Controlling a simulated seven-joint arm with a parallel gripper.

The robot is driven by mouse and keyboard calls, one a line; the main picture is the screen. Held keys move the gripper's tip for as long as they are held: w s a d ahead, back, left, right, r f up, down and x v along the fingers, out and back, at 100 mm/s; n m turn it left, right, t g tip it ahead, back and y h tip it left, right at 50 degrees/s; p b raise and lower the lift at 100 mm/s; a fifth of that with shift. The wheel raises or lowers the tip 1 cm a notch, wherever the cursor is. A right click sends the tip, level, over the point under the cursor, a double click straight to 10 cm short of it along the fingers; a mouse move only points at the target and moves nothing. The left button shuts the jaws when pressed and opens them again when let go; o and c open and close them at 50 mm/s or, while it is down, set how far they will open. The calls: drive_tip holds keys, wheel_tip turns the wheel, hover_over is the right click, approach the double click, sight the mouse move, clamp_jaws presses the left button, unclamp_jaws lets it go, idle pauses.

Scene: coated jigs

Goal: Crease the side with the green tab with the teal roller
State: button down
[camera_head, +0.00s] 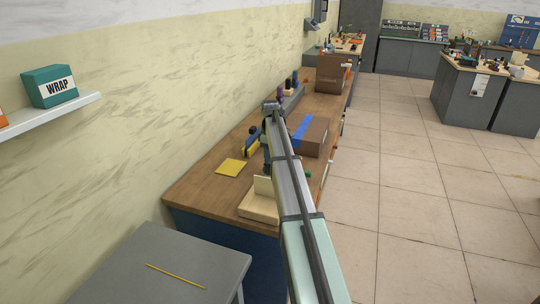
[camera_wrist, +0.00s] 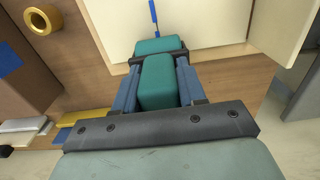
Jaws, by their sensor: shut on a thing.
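In the wrist view my gripper (camera_wrist: 159,75) has its two blue fingers shut on the teal roller (camera_wrist: 158,85), whose block sits between them. A second teal part (camera_wrist: 160,46) shows just beyond the fingertips. A cream jig (camera_wrist: 120,22) lies past it, with another cream panel (camera_wrist: 290,22) to the right. In the head view the cream jig (camera_head: 258,206) is on the bench with a panel standing up, partly behind my arm. A small green piece (camera_head: 308,174) shows right of my arm; I cannot tell whether it is the tab.
A brown box with blue tape (camera_head: 315,135) stands on the wooden bench (camera_head: 205,187); a brass-coloured ring (camera_wrist: 42,18) shows beside it in the wrist view. A yellow pad (camera_head: 231,167) lies left of my arm. A grey table (camera_head: 130,268) holding a thin yellow stick is in front.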

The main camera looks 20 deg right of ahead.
drive_tip(key=shift+f, duration=0.25)
drive_tip(key=shift+s, duration=0.1)
idle(0.4)
drive_tip(key=shift+s+d, duration=1.4)
drive_tip(key=shift+d, duration=0.05)
drive_tip(key=shift+s+d, duration=0.1)
drive_tip(key=shift+s, duration=0.05)
drive_tip(key=shift+s+d, duration=1.2)
drive_tip(key=shift+d, duration=0.1)
drive_tip(key=shift+s+d, duration=0.75)
drive_tip(key=shift+s, duration=0.05)
drive_tip(key=shift+w+a, duration=0.1)
